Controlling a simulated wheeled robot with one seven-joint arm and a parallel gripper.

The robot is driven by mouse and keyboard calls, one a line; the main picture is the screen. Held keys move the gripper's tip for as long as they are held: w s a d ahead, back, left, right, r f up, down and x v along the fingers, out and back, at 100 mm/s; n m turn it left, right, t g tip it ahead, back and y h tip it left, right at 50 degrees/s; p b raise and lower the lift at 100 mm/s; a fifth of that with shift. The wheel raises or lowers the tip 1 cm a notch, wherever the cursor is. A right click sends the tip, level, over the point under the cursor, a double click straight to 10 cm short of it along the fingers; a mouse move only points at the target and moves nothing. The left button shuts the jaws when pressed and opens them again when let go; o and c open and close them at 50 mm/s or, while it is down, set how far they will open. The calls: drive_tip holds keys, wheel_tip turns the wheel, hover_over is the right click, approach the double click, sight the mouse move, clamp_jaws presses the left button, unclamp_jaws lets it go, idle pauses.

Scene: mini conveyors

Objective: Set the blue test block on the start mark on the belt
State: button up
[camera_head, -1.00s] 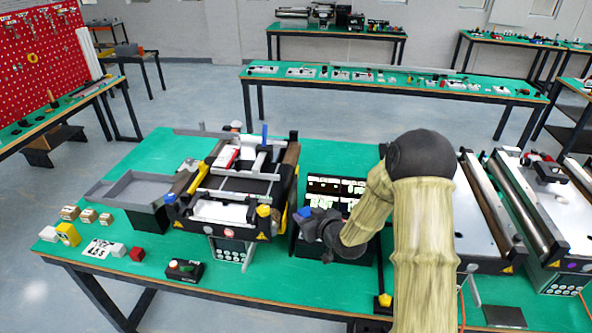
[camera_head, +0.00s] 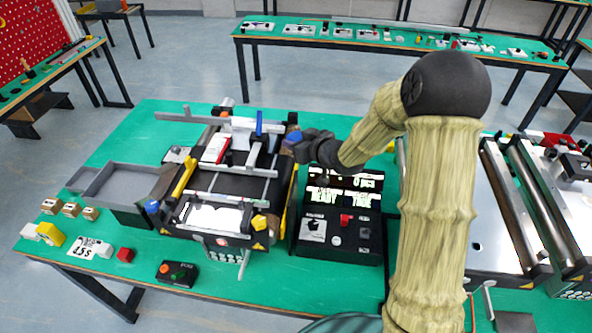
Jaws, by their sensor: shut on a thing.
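My gripper (camera_head: 302,143) is shut on the blue test block (camera_head: 292,137), of which only a small part shows at its tip. Gripper and block are at the right side of the mini conveyor, by its far half; I cannot tell their height. The conveyor's dark belt (camera_head: 238,186) runs from a white plate at the near end toward the back. Rails and a crossbar lie over it. I cannot make out the start mark.
A control box (camera_head: 340,230) with lit displays stands right of the conveyor. A blue post (camera_head: 259,124) rises at its far half. A grey tray (camera_head: 118,187) is on the left.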

drive_tip(key=shift+s+r, duration=0.15)
drive_tip(key=shift+f+p, duration=0.8)
drive_tip(key=shift+f, duration=2.15)
drive_tip(key=shift+f+p, duration=0.75)
drive_tip(key=shift+f, duration=1.35)
drive_tip(key=shift+f, duration=0.1)
drive_tip(key=o, duration=1)
